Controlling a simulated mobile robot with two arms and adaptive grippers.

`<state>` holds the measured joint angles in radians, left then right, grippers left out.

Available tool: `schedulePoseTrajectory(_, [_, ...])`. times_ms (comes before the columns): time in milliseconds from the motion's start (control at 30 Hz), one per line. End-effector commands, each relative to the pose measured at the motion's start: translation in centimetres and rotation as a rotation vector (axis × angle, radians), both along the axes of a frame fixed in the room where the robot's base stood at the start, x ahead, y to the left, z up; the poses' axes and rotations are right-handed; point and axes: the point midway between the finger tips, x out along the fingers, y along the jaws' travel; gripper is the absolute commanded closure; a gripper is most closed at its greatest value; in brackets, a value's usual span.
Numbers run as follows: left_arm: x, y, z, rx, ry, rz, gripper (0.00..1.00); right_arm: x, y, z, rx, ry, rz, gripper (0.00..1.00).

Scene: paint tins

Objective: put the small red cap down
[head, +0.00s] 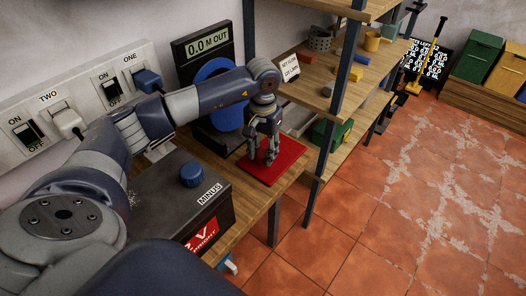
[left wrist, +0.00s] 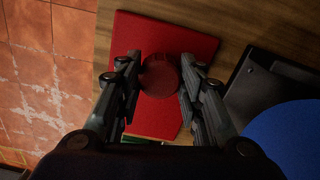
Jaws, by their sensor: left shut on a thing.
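My left gripper (head: 262,159) points down over a red mat (head: 288,163) at the right end of the wooden bench. In the left wrist view its two fingers (left wrist: 160,85) are shut on the small red cap (left wrist: 159,75), a dark red disc between the fingertips. The red mat (left wrist: 185,45) lies directly beneath. I cannot tell whether the cap touches the mat. In the head view the cap is hidden by the fingers. My right gripper is not in view.
A black box marked MINUS with a blue cap (head: 191,175) stands left of the mat. A black display unit with a blue disc (head: 218,72) is behind the gripper. Shelves (head: 325,100) rise close on the right. Bare mat shows around the fingers.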

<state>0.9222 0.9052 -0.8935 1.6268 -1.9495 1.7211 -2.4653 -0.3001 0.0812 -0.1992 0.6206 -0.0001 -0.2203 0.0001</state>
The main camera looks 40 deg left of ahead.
Motion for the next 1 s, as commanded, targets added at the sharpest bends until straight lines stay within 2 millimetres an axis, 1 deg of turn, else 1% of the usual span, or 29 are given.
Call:
schedulePoseTrajectory(33, [-0.1, -0.1, -0.6, -0.002, 0.006, 0.001, 0.94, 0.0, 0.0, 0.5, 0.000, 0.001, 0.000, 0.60])
schedulePoseTrajectory(100, [0.0, 0.0, -1.3, -0.001, 0.002, 0.001, 0.94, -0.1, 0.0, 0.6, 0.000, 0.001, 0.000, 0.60])
schedulePoseTrajectory(333, [0.0, 0.0, -1.5, 0.000, 0.000, 0.001, 0.94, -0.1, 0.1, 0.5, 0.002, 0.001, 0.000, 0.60])
schedulePoseTrajectory(467, [0.0, 0.0, -1.9, 0.000, 0.000, 0.001, 0.94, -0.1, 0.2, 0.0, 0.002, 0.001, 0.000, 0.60])
schedulePoseTrajectory(500, [0.0, 0.0, -1.8, 0.000, 0.000, 0.001, 0.61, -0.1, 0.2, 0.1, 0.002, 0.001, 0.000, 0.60])
schedulePoseTrajectory(567, [0.0, 0.0, -1.7, 0.000, 0.000, 0.001, 0.47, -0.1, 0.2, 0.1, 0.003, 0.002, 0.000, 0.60])
schedulePoseTrajectory(600, [0.0, 0.0, -1.7, 0.000, 0.000, 0.001, 0.45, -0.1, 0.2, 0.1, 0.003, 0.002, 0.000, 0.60])
schedulePoseTrajectory(867, [0.0, 0.0, -1.7, 0.000, 0.000, 0.001, 0.45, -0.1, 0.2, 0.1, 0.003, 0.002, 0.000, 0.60])
schedulePoseTrajectory(1000, [0.0, 0.0, -1.2, 0.000, 0.000, 0.001, 0.45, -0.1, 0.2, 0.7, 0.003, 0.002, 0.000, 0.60])
